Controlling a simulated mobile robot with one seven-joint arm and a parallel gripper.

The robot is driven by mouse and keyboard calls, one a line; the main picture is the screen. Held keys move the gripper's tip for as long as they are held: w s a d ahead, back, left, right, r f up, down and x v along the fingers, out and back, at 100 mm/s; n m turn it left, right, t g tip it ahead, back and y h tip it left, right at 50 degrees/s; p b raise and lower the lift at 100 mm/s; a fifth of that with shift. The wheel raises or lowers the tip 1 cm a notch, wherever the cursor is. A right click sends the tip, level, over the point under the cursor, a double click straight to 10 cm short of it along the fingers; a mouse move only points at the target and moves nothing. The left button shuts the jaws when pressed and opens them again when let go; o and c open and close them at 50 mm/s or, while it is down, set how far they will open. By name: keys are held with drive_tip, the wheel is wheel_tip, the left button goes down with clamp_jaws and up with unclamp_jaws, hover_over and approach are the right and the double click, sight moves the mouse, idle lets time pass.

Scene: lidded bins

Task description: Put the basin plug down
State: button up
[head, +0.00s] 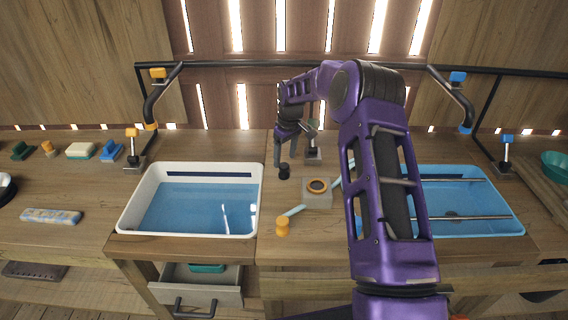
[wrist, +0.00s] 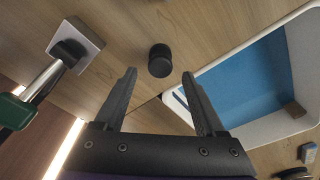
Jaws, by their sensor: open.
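The black basin plug (head: 284,172) appears to stand on the wooden counter, just right of the white basin (head: 258,190) filled with blue water. My gripper (head: 285,155) points down just above the plug. In the wrist view the plug (wrist: 159,60) is a small dark cylinder in line with the gap between my two open fingers (wrist: 159,74), just beyond their tips. Neither finger appears to touch it there. The white basin's rim (wrist: 236,50) also shows at the right of the wrist view.
A blue basin (head: 470,170) with metal bars lies right, partly behind my arm. Between the basins are a square plate with an orange-black ring (head: 318,186) and a yellow-knobbed handle (head: 283,226). A metal tap base (head: 313,154) stands behind. A drawer (head: 200,285) below is open.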

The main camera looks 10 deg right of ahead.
sight(287, 167)
wheel_tip(287, 167, up, 8)
drive_tip(key=shift+s+d+r, duration=0.2)
drive_tip(key=shift+s+d, duration=0.05)
drive_tip(key=shift+s, duration=0.15)
